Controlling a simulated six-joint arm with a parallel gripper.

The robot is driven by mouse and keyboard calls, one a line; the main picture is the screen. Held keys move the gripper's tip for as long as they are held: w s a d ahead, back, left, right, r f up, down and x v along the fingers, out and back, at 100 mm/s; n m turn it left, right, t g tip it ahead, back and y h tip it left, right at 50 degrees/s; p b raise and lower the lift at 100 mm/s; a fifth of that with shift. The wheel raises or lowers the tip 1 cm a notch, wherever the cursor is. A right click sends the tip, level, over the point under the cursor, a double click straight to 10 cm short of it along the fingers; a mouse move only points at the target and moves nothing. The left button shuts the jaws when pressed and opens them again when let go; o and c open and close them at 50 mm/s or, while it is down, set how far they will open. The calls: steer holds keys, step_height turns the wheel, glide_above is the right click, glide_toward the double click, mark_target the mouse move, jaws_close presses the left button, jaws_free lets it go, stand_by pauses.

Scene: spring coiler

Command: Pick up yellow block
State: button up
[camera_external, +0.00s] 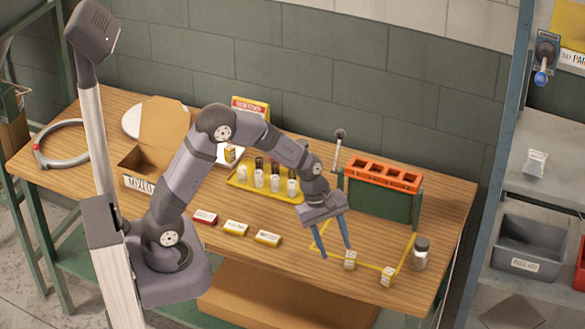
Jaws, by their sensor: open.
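My gripper (336,252) is open and empty, with two blue fingers pointing down over the right part of the wooden table. A small pale yellow block with markings (350,260) stands at or just beside the right fingertip. I cannot tell whether the finger touches it. A second similar small block (387,276) stands to the right, near the front edge. Two flat yellow-sided boxes with white tops, one (235,228) and another (267,239), lie left of the gripper. Which of these is the task's yellow block is not clear from the picture.
A yellow outline (400,262) marks the table around the gripper. A lidded jar (420,254) stands on the right. An orange rack on a green stand (384,178) is behind. A yellow tray (240,177) holds several vials. A red box (204,217) lies left.

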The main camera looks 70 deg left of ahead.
mark_target(351, 256)
steer(key=w+n, duration=0.1)
steer(key=n, duration=0.1)
steer(key=w+r+n, duration=0.1)
steer(key=n, duration=0.2)
steer(key=shift+d+r+t, duration=0.1)
steer(key=shift+t, duration=0.3)
steer(key=shift+w+d+f+n+p, duration=0.15)
steer(key=shift+w+d+f+n, duration=0.25)
steer(key=shift+f+n, duration=0.75)
steer(key=shift+w+d+f+n+p, duration=0.15)
steer(key=shift+w+f+n, duration=0.3)
steer(key=shift+f+n, duration=0.65)
steer(key=shift+w+d+f+n+p, duration=0.1)
steer(key=shift+w+d+f+n, duration=0.3)
steer(key=shift+f+n, duration=0.75)
steer(key=shift+a, duration=0.1)
steer(key=c, duration=1.1)
